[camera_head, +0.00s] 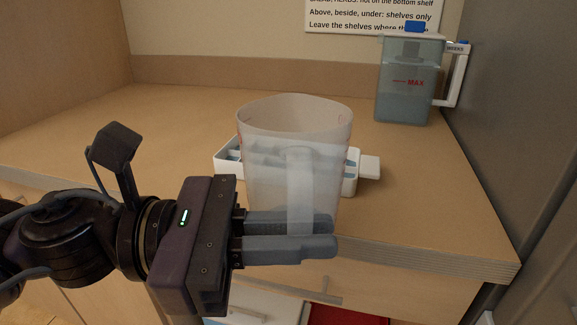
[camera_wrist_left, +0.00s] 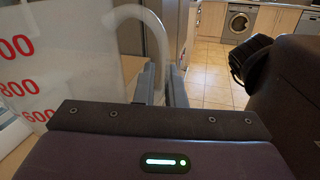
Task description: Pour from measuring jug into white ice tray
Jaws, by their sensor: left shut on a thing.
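The measuring jug (camera_head: 262,155) is translucent and upright, in front of the ice tray in the head view. Its wall with red numbers fills the left of the left wrist view (camera_wrist_left: 45,60). My left gripper (camera_head: 318,237) is shut on the jug's handle, low on the near side. The fingers also show around the handle in the left wrist view (camera_wrist_left: 163,88). The white ice tray (camera_head: 366,168) lies on the wooden counter behind the jug, which hides its middle. Some bluish compartments show at its left end. I cannot tell what the jug holds. My right gripper is out of view.
The counter's left part is clear. A drawer front and a red item (camera_head: 345,315) are below its edge.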

